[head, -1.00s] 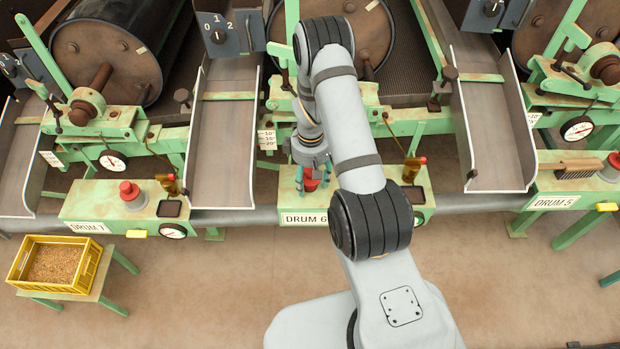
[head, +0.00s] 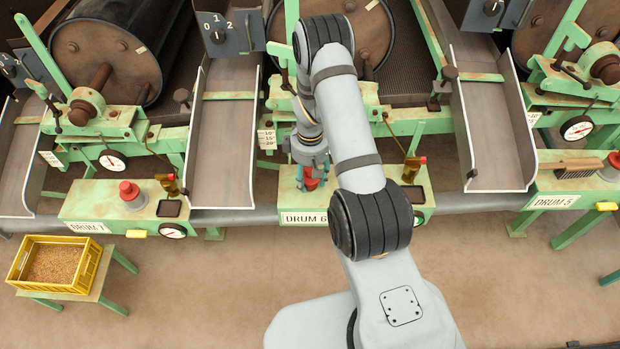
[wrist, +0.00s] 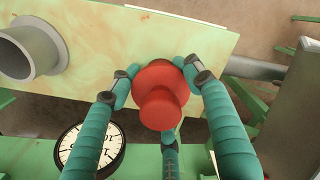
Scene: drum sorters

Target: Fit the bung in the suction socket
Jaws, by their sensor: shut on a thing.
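The red bung (wrist: 158,95) is held between the teal fingers of my gripper (wrist: 160,92), shut around it in the wrist view. In the head view the bung (head: 311,184) is a small red patch under my gripper (head: 311,176), above the DRUM 6 panel. The suction socket (wrist: 32,52) is a grey, open, empty tube on the pale green panel, at the upper left of the wrist view. The bung is apart from it. In the head view my arm hides this socket. Whether the bung touches the panel is unclear.
A round dial (wrist: 90,148) sits at the lower left of the wrist view. A brass-coloured fitting with a red tip (head: 413,168) stands right of my arm. Neighbouring panels have red bungs (head: 129,190). A yellow crate of grain (head: 92,262) is at the left.

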